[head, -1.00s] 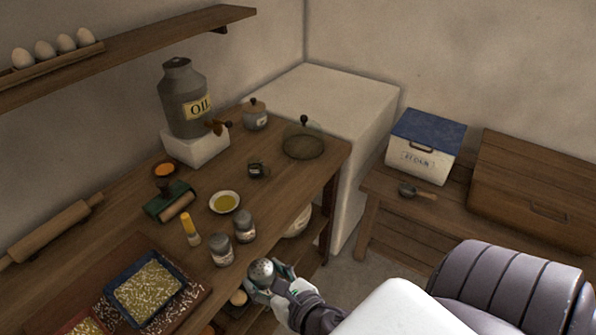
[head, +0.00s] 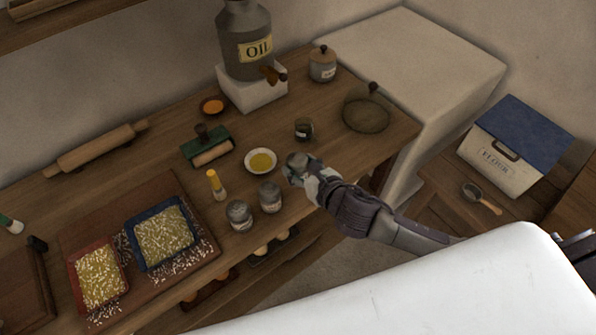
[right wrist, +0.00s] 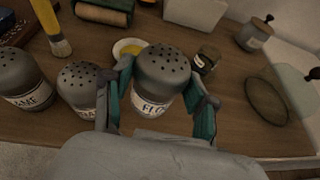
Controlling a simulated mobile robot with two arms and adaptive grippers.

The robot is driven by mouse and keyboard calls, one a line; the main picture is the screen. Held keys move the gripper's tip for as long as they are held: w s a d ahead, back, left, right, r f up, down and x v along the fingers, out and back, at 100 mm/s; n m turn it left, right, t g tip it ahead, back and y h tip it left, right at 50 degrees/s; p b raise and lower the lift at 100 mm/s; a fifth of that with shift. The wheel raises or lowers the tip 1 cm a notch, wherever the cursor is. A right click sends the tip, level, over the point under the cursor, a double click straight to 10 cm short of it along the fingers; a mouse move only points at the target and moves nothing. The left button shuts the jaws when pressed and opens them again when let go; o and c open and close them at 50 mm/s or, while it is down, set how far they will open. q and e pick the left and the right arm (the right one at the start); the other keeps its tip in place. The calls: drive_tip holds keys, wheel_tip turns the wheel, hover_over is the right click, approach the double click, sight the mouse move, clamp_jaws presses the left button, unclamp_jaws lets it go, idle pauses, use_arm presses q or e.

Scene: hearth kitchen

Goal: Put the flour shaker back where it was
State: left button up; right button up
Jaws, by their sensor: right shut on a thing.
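The flour shaker (right wrist: 158,82) is a grey pot with a domed, holed top and a white label reading "FLO". My right gripper (right wrist: 160,95) is shut around it, one teal finger on each side. My left gripper is not in view.
An oil bowl (head: 261,161), a small dark jar (head: 304,129) and a glass lid (head: 366,115) stand close by. A yellow-handled brush (head: 215,184) is left of the shakers. Bare wood (head: 335,150) lies right of the gripper. The flour bin (head: 514,147) stands apart.

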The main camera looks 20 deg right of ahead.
sight(299, 175)
drive_tip(key=shift+w+f, duration=0.5)
drive_tip(key=shift+w, duration=0.2)
wheel_tip(299, 175, down, 4)
drive_tip(key=shift+a+r, duration=0.1)
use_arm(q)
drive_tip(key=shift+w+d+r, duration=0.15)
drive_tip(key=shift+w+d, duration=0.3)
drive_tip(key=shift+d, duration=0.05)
use_arm(e)
drive_tip(key=shift+f, duration=0.2)
drive_tip(key=o, duration=1.3)
drive_tip(key=shift+c, duration=0.2)
drive_tip(key=shift+r, duration=0.15)
